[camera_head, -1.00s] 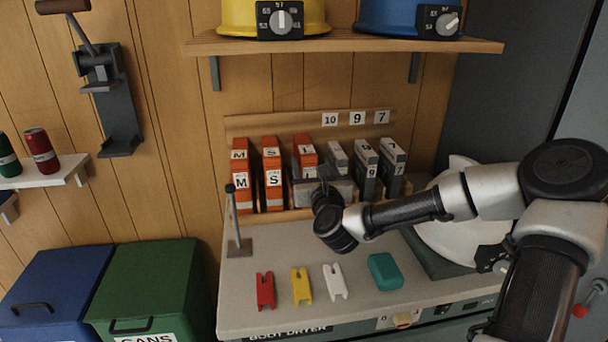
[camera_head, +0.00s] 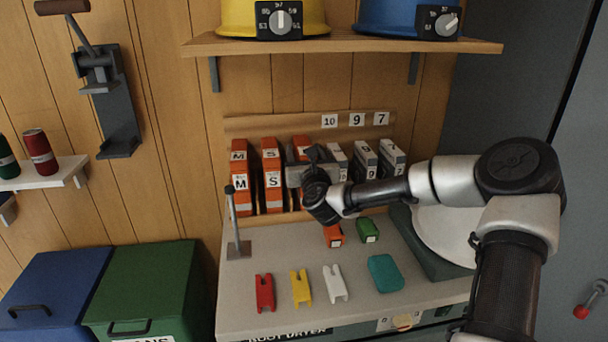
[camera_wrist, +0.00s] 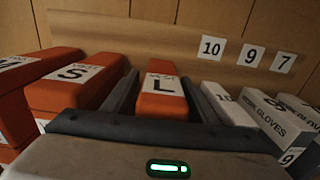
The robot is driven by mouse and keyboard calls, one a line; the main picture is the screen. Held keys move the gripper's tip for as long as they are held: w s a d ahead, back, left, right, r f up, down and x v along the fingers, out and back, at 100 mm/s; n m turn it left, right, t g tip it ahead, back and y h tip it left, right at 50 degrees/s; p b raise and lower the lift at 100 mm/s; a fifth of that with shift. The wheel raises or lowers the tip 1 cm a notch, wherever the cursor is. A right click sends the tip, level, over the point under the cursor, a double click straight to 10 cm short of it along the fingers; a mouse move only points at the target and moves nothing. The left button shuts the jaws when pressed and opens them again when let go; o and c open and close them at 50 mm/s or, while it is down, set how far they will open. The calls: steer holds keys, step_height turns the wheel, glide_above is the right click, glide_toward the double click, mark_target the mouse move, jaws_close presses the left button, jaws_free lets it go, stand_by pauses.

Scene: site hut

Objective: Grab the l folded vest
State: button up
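The L folded vest is a narrow orange-red pack with a white L label. In the wrist view the L vest (camera_wrist: 161,84) stands between the two dark fingers of my gripper (camera_wrist: 160,90), one finger along each side. The fingers look open, with a slim gap at the left side; contact on the right is unclear. In the head view my gripper (camera_head: 306,172) is in front of the L vest (camera_head: 301,143) and hides most of it. The S vest (camera_head: 271,178) and M vest (camera_head: 239,180) stand to its left in the same rack.
Grey-and-white glove boxes (camera_head: 364,162) stand close on the right. A wooden shelf (camera_head: 345,44) with helmets is above. On the counter are an orange block (camera_head: 333,236), a green block (camera_head: 367,230), a teal block (camera_head: 385,273), several coloured clips and an upright lever (camera_head: 234,220).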

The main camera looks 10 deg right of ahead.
jaws_close()
steer(key=shift+r, duration=0.1)
